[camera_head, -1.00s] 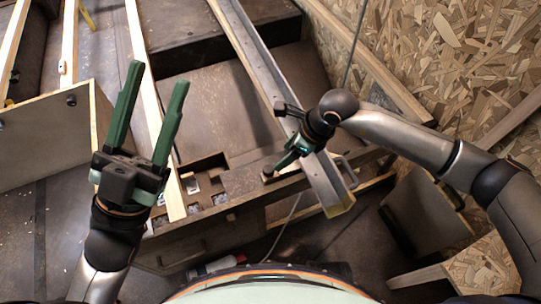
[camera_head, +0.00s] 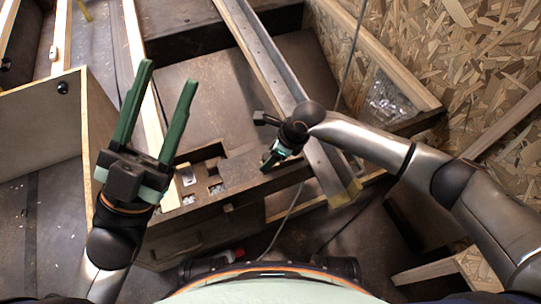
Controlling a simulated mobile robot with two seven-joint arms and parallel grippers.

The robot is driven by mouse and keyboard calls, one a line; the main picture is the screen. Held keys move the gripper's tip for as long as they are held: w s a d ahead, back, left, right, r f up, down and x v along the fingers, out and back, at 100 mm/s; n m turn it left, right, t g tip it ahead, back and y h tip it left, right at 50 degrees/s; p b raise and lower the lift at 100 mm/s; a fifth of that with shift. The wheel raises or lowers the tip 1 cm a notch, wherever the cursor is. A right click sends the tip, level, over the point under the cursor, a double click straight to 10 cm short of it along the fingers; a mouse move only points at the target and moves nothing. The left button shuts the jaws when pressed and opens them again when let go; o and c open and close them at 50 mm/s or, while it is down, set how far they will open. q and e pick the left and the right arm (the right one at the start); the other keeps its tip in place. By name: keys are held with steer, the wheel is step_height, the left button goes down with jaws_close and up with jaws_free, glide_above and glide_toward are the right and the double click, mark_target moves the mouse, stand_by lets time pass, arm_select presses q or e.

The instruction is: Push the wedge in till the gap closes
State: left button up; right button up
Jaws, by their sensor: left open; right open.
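A small pale wooden piece (camera_head: 53,52), which may be the wedge, sits beside a long timber strip (camera_head: 64,30) at the upper left. It is too small to tell its shape or whether a gap shows there. My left gripper (camera_head: 168,75) is open and empty, its green fingers pointing up the picture, well apart from that piece. My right gripper (camera_head: 268,163) is open, pointing down-left over the front of the workbench, beside the metal rail; its fingers are seen nearly end-on. I cannot tell whether it touches anything.
A long metal rail (camera_head: 262,60) slants across the workbench (camera_head: 230,208), which has open compartments at its front. A wooden box (camera_head: 35,130) stands at the left. A chipboard wall (camera_head: 470,60) closes off the right. A cable (camera_head: 290,212) hangs below the bench.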

jaws_close()
stand_by(0.6)
stand_by(0.8)
